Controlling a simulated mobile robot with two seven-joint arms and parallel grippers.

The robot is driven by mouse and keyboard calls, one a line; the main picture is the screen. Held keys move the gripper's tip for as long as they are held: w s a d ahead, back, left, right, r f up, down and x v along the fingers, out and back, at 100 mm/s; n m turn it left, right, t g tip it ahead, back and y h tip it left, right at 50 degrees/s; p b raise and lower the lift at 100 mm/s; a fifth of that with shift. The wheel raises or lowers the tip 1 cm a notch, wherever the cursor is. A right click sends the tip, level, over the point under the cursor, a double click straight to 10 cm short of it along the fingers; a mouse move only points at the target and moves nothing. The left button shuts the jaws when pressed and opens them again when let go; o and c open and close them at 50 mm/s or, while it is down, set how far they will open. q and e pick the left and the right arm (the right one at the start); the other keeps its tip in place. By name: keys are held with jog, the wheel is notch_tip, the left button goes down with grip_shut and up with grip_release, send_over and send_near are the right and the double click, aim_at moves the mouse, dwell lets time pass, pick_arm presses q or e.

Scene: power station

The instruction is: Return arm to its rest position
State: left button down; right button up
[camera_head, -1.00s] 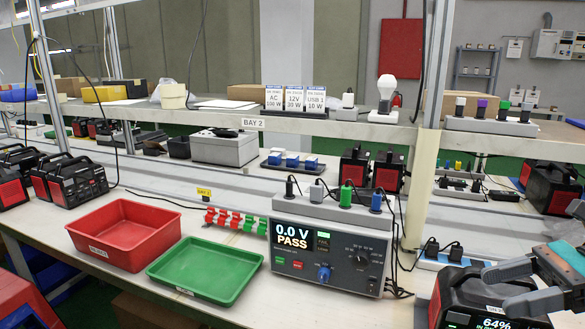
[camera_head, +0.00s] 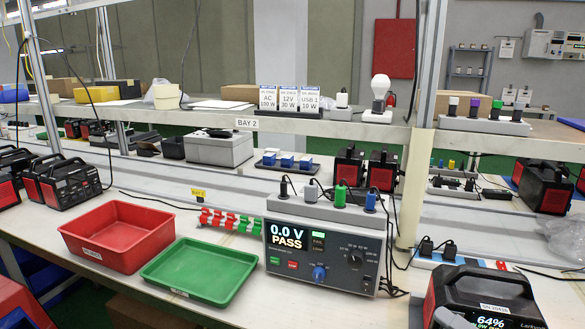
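A red tray (camera_head: 118,262) and a green tray (camera_head: 200,288) lie empty left of the tester. Several power stations (camera_head: 62,182) stand at the left. A shelf marked "BAY 2" (camera_head: 247,123) runs behind. A metal post (camera_head: 413,185) rises right of the tester.

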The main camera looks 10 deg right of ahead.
jog(key=s+a+f+m+g+h, duration=0.3)
jog(key=s+f+m+g, duration=0.1)
jog(key=f+m, duration=0.5)
jog(key=s+a+f+m+g+h, duration=0.3)
jog(key=s+a+f+m+h, duration=0.1)
jog(key=f+m, duration=0.55)
jog(key=a+m, duration=0.4)
jog(key=a, duration=0.5)
jog(key=shift+t, duration=0.3)
jog(key=shift+c, duration=0.5)
